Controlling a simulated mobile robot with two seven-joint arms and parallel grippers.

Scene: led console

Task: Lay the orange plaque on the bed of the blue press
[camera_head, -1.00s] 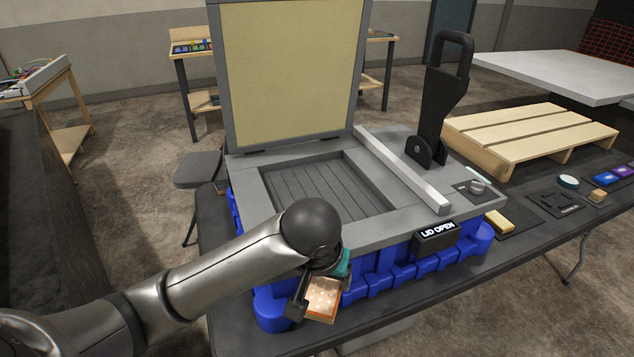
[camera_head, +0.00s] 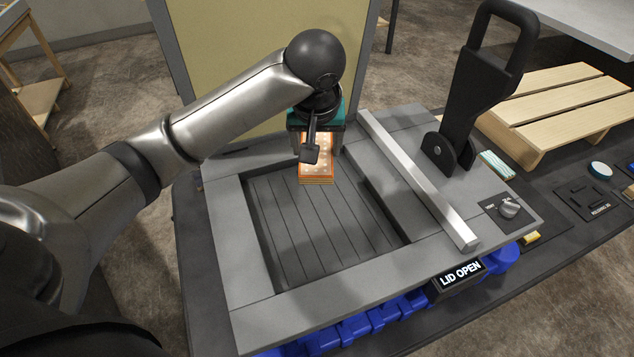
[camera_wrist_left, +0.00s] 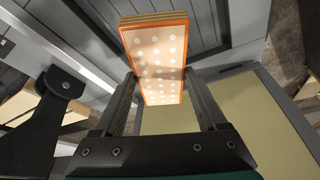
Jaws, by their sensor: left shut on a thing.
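The orange plaque (camera_head: 317,171), with pale dots on its face, is held in my left gripper (camera_head: 315,150) over the far part of the press bed. The left wrist view shows the plaque (camera_wrist_left: 160,62) between the two fingers of the left gripper (camera_wrist_left: 160,85). The blue press has a grey top frame (camera_head: 225,240) and a recessed slatted bed (camera_head: 320,235). Its lid (camera_head: 220,60) stands raised at the back, and its display (camera_head: 460,273) reads LID OPEN. I cannot tell whether the plaque touches the bed. My right gripper is not in view.
A grey bar (camera_head: 420,180) lies along the right of the bed. A wooden pallet (camera_head: 560,110) is at the right. The near part of the bed is clear.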

